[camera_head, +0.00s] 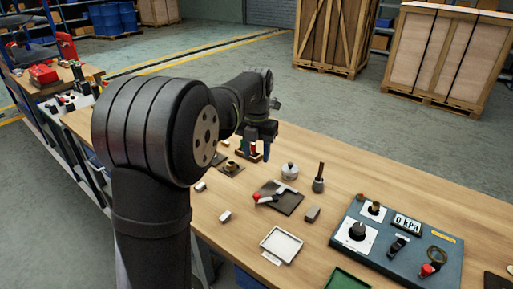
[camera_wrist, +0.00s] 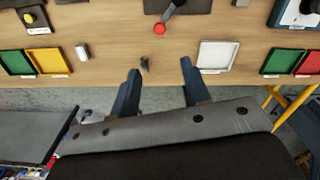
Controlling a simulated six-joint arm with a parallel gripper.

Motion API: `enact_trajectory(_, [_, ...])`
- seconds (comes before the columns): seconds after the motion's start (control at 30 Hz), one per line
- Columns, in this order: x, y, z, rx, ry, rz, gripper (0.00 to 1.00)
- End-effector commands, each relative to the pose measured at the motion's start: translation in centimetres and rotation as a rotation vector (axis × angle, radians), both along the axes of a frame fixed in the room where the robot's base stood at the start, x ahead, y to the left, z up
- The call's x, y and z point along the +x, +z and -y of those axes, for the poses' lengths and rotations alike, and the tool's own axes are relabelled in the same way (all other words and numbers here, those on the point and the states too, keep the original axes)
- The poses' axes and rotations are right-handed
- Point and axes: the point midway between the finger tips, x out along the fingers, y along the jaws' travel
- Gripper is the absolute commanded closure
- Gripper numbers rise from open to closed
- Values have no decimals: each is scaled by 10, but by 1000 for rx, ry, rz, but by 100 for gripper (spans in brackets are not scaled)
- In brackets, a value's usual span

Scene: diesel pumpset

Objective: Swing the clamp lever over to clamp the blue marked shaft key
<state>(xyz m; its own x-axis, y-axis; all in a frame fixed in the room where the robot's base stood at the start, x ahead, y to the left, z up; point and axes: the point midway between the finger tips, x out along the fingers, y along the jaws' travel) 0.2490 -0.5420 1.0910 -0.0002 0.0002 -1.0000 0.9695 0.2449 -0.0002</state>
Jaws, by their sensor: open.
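The clamp lever (camera_head: 268,198) has a red knob and lies over a dark plate (camera_head: 291,206) on the bench. In the wrist view the lever (camera_wrist: 171,13) shows at the top centre, its red knob pointing down toward the table's near edge. My gripper (camera_head: 262,137) is raised at the far part of the bench in the head view. In the wrist view its two fingers (camera_wrist: 158,80) are spread apart with nothing between them held; the lever is ahead of them, apart. I cannot make out a blue marked shaft key in either view.
Green (camera_wrist: 16,63) and yellow (camera_wrist: 47,62) trays are at left. A blue control panel (camera_head: 397,245) stands right.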

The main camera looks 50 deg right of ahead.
Motion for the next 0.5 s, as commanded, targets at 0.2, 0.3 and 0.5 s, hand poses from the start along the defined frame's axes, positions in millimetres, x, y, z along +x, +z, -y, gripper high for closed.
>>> enact_trajectory(0.2, [0,13,0,-1,0,0,57])
enact_trajectory(0.3, [0,14,0,0,0,0,57])
enact_trajectory(0.5, [0,13,0,-1,-4,1,71])
